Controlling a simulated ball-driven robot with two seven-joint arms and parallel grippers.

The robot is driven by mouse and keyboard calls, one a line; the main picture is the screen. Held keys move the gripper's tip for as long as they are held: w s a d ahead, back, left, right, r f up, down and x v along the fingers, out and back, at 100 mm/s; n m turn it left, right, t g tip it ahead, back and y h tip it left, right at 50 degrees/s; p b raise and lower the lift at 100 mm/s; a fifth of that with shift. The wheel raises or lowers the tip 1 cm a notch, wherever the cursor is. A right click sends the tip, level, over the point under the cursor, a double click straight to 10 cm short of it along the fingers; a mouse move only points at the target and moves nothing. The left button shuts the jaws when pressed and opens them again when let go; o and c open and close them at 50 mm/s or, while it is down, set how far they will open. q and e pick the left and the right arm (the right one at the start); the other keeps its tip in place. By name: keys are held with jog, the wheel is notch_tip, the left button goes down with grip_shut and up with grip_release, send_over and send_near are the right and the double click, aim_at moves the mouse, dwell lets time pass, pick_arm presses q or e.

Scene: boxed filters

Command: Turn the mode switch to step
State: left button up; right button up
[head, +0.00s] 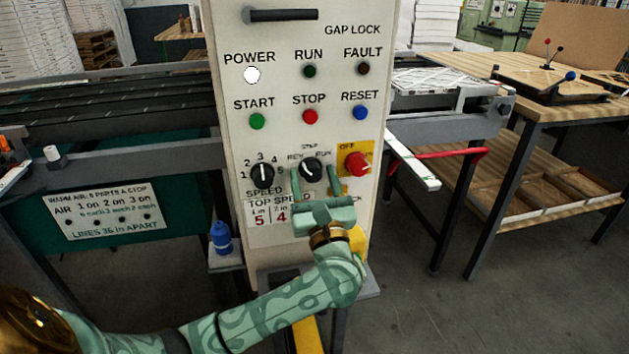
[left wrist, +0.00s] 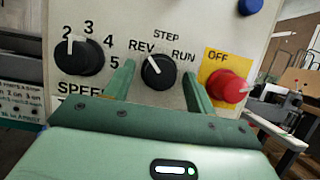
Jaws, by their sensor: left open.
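The mode switch (head: 311,168) is a round black knob with a white pointer line on the cream control panel (head: 290,140). It also shows in the left wrist view (left wrist: 158,73), under the labels REV, STEP and RUN. Its pointer leans up and to the left, toward REV. My left gripper (head: 314,176) is open, with one green finger on each side of the knob. Gaps show between the fingers and the knob in the left wrist view, and I cannot tell how deep the fingertips reach. My right gripper is not in view.
The black speed knob (head: 262,176) is left of the switch, and the red OFF knob (head: 357,163) on a yellow plate is close on the right. Start (head: 257,121), stop (head: 310,117) and reset (head: 361,113) buttons sit above. A blue bottle (head: 221,238) stands left of the panel.

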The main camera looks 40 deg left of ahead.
pick_arm(q)
jog(key=c, duration=0.8)
jog(key=shift+s+a+r+m+t+h+p, duration=0.1)
jog(key=shift+r+m+t+h+p, duration=0.15)
jog(key=shift+m+t+h+p, duration=0.6)
jog(key=m+h+p, duration=0.1)
jog(key=m+p, duration=0.3)
jog(key=m+t+h+p, duration=0.1)
jog(key=m+h+p, duration=0.1)
jog(key=m+p, duration=0.2)
jog(key=shift+s+a+r, duration=0.1)
jog(key=shift+s, duration=0.05)
jog(key=shift+m+t+p, duration=0.25)
jog(key=shift+m+p, duration=0.45)
jog(key=shift+m, duration=0.05)
jog(key=shift+f+m+h+p, duration=0.25)
jog(key=shift+m+h+p, duration=0.25)
jog(key=shift+m, duration=0.2)
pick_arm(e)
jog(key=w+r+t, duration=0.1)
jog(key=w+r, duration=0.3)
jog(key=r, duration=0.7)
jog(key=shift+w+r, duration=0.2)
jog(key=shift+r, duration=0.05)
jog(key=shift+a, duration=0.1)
pick_arm(q)
jog(key=o, duration=0.8)
